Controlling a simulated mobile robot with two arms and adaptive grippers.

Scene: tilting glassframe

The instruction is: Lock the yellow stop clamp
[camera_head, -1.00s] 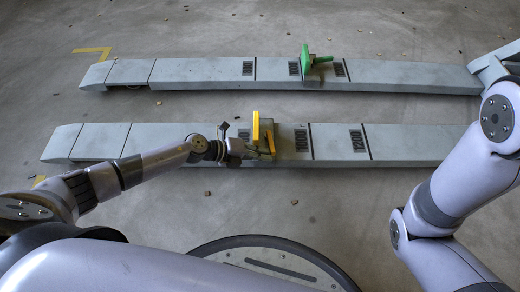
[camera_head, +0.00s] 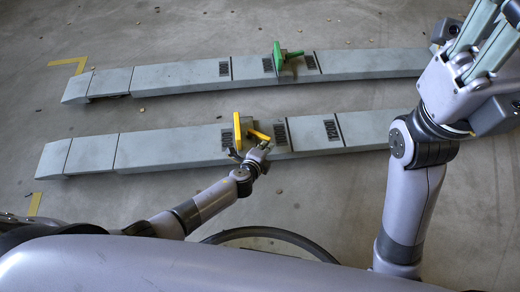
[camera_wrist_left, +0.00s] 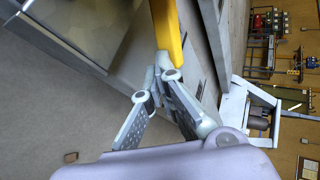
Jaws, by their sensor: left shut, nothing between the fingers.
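The yellow stop clamp sits on the near grey beam (camera_head: 190,148). It has an upright yellow plate (camera_head: 237,132) and, just right of it, a shorter yellow lever (camera_head: 259,135) lying at a slant. My left gripper (camera_head: 262,150) is shut and empty, just in front of the lever. In the left wrist view, its fingertips (camera_wrist_left: 163,70) are close together, beside the lower end of a yellow bar (camera_wrist_left: 168,28); I cannot tell whether they touch it. My right gripper (camera_head: 482,35) is raised at the top right, its fingertips partly cut off by the frame.
A second grey beam (camera_head: 170,76) lies parallel behind, carrying a green clamp (camera_head: 278,55). Dark distance markings show on both beams. Yellow corner marks (camera_head: 80,62) are on the concrete floor.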

